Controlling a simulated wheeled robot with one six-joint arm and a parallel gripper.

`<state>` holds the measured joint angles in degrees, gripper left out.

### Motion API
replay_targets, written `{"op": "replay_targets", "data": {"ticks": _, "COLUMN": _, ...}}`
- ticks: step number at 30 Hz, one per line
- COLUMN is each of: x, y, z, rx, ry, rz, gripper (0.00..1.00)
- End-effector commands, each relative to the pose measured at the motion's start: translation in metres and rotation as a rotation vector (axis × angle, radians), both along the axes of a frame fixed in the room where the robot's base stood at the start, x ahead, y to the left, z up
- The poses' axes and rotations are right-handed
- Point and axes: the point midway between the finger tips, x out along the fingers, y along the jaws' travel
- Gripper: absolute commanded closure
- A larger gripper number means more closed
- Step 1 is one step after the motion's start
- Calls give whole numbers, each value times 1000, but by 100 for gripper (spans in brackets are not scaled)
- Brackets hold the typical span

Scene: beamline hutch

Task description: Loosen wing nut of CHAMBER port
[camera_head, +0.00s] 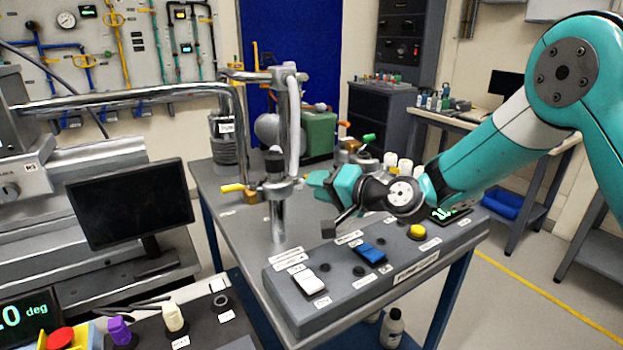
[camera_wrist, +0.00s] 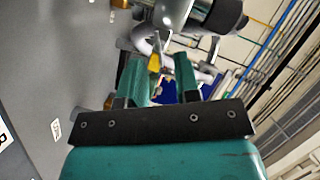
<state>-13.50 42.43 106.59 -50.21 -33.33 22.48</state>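My gripper (camera_head: 318,181) is level with the clamped joint (camera_head: 276,187) on the upright metal pipe, just to its right in the head view. In the wrist view my gripper (camera_wrist: 163,68) has its two teal fingers apart, with a gap between them. A small yellow piece (camera_wrist: 154,62) shows in that gap, close to the left finger; I cannot tell whether it is the wing nut or a valve handle, or whether it touches. The wing nut is not clearly visible in the head view. I cannot read a CHAMBER label.
A yellow-handled valve (camera_head: 234,187) sits left of the joint. A grey switch panel (camera_head: 378,272) with white, blue and yellow buttons lies below my gripper on the grey table (camera_head: 222,232). A green pump (camera_head: 319,133) and a dark cylinder (camera_head: 224,140) stand behind.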

Motion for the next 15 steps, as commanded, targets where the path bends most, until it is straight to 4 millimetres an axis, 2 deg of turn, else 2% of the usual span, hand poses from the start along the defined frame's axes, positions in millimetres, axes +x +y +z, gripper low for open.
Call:
{"op": "replay_targets", "data": {"ticks": 6, "x": 12, "y": 17, "z": -3, "rx": -1, "ry": -1, "rz": 0, "gripper": 70}}
{"op": "replay_targets", "data": {"ticks": 15, "x": 13, "y": 18, "z": -4, "rx": -1, "ry": 0, "rz": 0, "gripper": 70}}
